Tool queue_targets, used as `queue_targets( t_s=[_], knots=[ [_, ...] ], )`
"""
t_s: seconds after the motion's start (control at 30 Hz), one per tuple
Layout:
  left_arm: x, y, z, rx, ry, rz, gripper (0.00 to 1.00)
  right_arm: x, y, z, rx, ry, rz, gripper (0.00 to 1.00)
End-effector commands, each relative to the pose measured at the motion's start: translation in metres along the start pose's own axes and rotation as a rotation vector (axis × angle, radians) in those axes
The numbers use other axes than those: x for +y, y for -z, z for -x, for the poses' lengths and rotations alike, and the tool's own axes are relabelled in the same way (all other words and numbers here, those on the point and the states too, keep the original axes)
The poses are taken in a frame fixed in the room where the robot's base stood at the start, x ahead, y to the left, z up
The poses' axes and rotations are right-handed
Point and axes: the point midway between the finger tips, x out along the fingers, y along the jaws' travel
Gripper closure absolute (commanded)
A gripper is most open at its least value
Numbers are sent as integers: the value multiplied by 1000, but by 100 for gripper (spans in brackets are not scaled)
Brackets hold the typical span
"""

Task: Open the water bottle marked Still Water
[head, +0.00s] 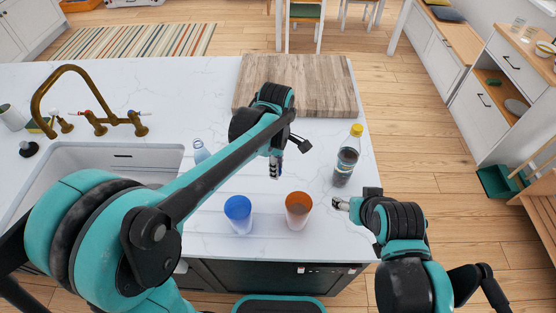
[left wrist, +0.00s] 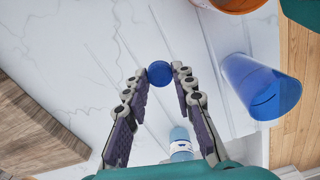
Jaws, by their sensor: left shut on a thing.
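A round blue cap (left wrist: 160,74) sits between the fingertips of my left gripper (left wrist: 160,78), which is shut on it. In the head view the left gripper (head: 276,170) is above the counter, and the cap is not clear there. A clear pale-blue bottle (head: 200,151) stands left of it, partly hidden by my left arm, with no cap visible on top. It also shows in the left wrist view (left wrist: 181,146). Its label is not readable. My right gripper (head: 342,204) is low at the counter's right edge; its opening is unclear.
A dark-labelled bottle with a yellow cap (head: 347,156) stands near the right edge. A blue cup (head: 238,214) and an orange cup (head: 298,210) stand at the front. A wooden board (head: 300,85) lies behind. A sink (head: 100,162) is left.

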Motion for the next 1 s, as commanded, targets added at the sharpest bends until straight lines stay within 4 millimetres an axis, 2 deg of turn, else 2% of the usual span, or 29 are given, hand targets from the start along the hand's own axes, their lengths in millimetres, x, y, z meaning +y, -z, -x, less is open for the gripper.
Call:
queue_targets(
  t_s=[0.23, 0.5, 0.77, 0.9, 1.0],
  knots=[
    [1, 2, 4, 1, 2, -62, 100, 0, 18, 25, 0, 0, 0, 33],
    [1, 3, -50, 1, 2, -79, 100, 0, 10, 14, 0, 0, 0, 33],
    [1, 3, -74, 1, 2, -79, 100, 0, 6, 9, 0, 0, 0, 33],
    [1, 3, -95, 1, 2, -79, 100, 0, 3, 4, 0, 0, 0, 33],
    [1, 3, -101, 1, 2, -79, 100, 0, 2, 3, 0, 0, 0, 33]
  ],
)
